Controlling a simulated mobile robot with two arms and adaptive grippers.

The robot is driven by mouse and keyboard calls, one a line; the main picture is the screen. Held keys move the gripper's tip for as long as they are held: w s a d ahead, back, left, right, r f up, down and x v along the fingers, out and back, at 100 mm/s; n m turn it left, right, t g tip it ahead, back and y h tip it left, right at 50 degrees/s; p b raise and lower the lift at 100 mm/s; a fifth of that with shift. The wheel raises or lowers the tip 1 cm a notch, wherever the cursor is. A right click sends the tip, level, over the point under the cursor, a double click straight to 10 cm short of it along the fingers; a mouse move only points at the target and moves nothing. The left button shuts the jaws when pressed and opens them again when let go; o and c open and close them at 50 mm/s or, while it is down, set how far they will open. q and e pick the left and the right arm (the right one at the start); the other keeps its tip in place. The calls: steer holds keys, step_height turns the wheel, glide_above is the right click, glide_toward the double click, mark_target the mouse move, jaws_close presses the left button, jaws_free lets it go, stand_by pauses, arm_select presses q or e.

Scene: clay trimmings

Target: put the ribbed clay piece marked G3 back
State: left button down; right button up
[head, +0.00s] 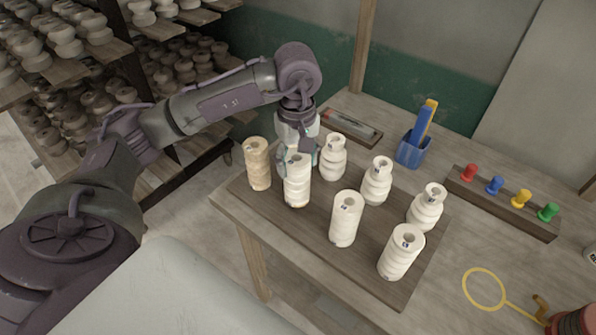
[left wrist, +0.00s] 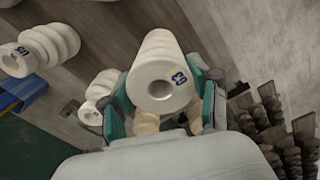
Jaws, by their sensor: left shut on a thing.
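The ribbed white clay piece marked G3 (head: 297,187) is upright at the left part of the dark board (head: 309,238). My left gripper (head: 299,160) reaches down over it from above and is shut on its upper part. In the left wrist view, the G3 piece (left wrist: 160,82) shows its holed top end and blue mark between the teal fingers (left wrist: 165,112). I cannot tell whether its base touches the board. My right gripper is not in view.
A tan ribbed piece (head: 257,165) stands close left of the held piece, and a white necked piece (head: 333,158) close right. Several other white pieces stand on the board. Behind are a blue holder (head: 411,151) and a rack of coloured pegs (head: 505,203).

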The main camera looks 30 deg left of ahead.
arm_select(q)
steer(key=f, duration=0.2)
steer(key=f+p, duration=0.1)
steer(key=shift+w+d+f, duration=0.1)
steer(key=shift+w+f, duration=0.1)
steer(key=shift+f, duration=0.45)
steer(key=c, duration=0.6)
jaws_free()
steer(key=o, duration=0.4)
steer(key=shift+c, duration=0.2)
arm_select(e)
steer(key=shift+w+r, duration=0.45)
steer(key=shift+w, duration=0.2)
